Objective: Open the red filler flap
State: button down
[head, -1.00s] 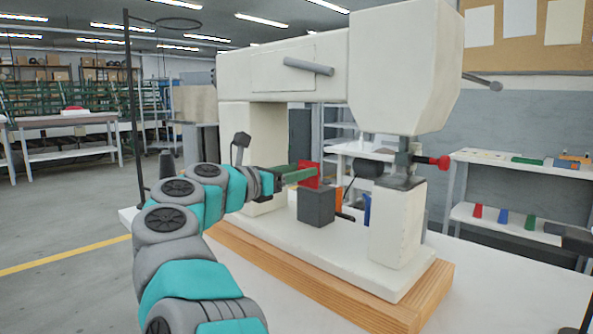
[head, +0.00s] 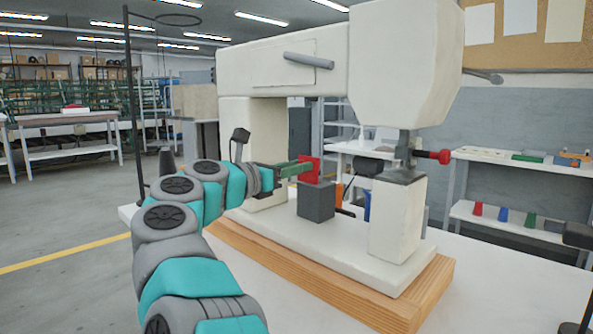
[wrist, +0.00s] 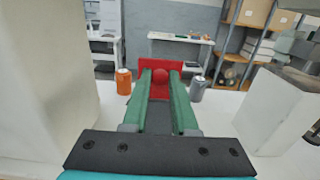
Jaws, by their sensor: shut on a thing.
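My gripper (head: 303,167), with green fingers, reaches in from the left to the flap. In the wrist view my gripper (wrist: 161,76) is shut on the red knob, one finger on each side.
The cream press (head: 280,72) arches over my gripper on a wooden base (head: 330,285). An orange can (wrist: 124,82) and a grey can (wrist: 197,88) flank the flap. A red-tipped handle (head: 437,156) sticks out right.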

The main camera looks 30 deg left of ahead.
jog(key=t+b, duration=0.1)
jog(key=b, duration=0.3)
jog(key=s+f+t+b, duration=0.1)
jog(key=b, duration=0.4)
jog(key=shift+a+f+t+h+b, duration=0.1)
jog(key=shift+f+t+h+b, duration=0.1)
jog(key=shift+t+h+b, duration=0.15)
jog(key=shift+r, duration=0.15)
jog(key=c, duration=0.7)
grip_release()
jog(key=b+v, duration=0.2)
jog(key=v, duration=0.6)
jog(key=shift+w, duration=0.1)
